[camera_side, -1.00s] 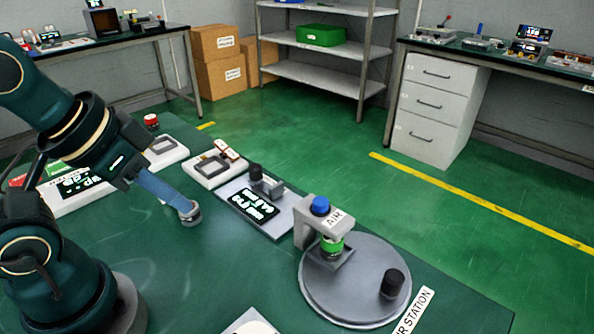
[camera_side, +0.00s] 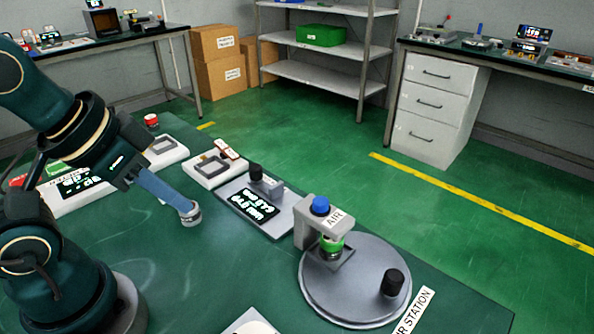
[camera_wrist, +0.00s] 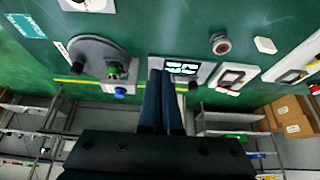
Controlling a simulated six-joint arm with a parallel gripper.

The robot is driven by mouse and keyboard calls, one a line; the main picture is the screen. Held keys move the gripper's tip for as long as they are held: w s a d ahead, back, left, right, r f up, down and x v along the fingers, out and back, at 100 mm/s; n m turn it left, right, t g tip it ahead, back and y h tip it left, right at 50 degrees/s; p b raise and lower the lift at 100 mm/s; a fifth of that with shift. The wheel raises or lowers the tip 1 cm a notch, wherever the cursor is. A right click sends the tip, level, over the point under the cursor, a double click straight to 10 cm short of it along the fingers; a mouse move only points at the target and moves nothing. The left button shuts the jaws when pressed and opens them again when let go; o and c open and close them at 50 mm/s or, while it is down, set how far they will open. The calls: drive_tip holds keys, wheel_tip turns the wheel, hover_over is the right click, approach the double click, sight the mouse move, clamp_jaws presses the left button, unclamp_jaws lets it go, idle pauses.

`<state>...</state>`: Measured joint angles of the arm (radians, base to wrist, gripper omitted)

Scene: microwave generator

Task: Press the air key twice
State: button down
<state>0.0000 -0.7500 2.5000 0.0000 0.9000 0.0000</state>
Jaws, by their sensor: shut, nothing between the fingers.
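The blue air key (camera_side: 320,205) sits on top of a grey bracket labelled AIR (camera_side: 334,218), at the edge of a round grey station plate (camera_side: 340,300). A green part (camera_side: 331,245) stands under the bracket. In the wrist view the blue key (camera_wrist: 120,91) lies left of my fingers. My gripper (camera_wrist: 165,75) is shut and empty, its fingers side by side. In the side view my gripper (camera_side: 190,213) is over the table, left of the station and apart from the key.
A display unit (camera_side: 255,205) with a black knob stands between my gripper and the station. A white frame block (camera_side: 212,168) and a black cylinder (camera_side: 393,282) on the plate are also near.

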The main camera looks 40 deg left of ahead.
wheel_tip(320, 180, up, 6)
drive_tip(key=m+t+y, duration=0.1)
drive_tip(key=m+t, duration=0.3)
drive_tip(key=m, duration=0.4)
hover_over(315, 204)
drive_tip(key=shift+r, duration=0.15)
drive_tip(key=shift+f, duration=4.4)
drive_tip(key=shift+f, duration=0.15)
